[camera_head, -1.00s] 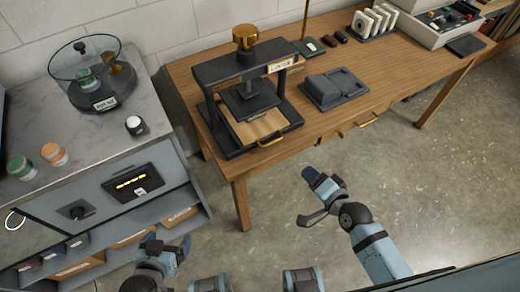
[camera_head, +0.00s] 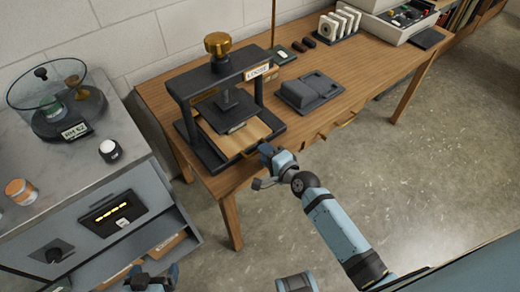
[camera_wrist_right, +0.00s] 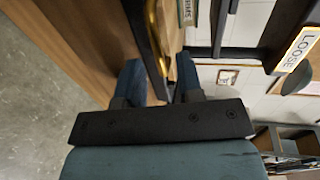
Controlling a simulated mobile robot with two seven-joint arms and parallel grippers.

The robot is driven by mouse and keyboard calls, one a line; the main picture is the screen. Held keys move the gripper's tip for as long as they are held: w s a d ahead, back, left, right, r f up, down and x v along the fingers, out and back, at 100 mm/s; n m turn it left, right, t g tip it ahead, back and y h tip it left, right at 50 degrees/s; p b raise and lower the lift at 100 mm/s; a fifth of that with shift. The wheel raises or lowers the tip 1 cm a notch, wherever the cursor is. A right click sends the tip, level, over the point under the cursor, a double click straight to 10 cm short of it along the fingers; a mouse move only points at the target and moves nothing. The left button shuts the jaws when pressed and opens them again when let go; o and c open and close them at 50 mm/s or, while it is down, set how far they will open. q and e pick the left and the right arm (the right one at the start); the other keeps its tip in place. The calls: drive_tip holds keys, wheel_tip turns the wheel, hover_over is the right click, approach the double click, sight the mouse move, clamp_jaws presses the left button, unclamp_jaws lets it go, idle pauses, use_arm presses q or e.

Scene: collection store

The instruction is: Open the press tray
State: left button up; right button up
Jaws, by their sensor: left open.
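The press (camera_head: 222,90) is a black frame with a brass knob on top and a "LOOSE" label, standing on the wooden table. Its wood-coloured tray (camera_head: 243,138) lies in the base under the black platen and looks pushed in. The tray's brass handle (camera_wrist_right: 153,30) is at its front edge, partly hidden by my gripper in the head view. My right gripper (camera_head: 265,160) is at the tray's front; in the wrist view its fingers (camera_wrist_right: 159,80) are apart, with the handle between or just ahead of them. My left gripper (camera_head: 152,278) is open, low at the bottom left, away from the press.
A table drawer with brass handles (camera_head: 337,121) lies right of my right gripper. A dark grey double holder (camera_head: 310,92) sits beside the press. A grey cabinet with a glass bowl (camera_head: 50,100) stands at left. The floor in front is clear.

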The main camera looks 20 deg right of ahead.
use_arm(q)
drive_tip(key=shift+a+f, duration=0.2)
drive_tip(key=shift+a, duration=0.05)
use_arm(e)
drive_tip(key=shift+x, duration=1.55)
drive_tip(key=shift+c, duration=0.3)
clamp_jaws()
use_arm(q)
drive_tip(key=shift+d+r, duration=0.15)
drive_tip(key=shift+d, duration=0.1)
use_arm(e)
drive_tip(key=shift+s, duration=0.1)
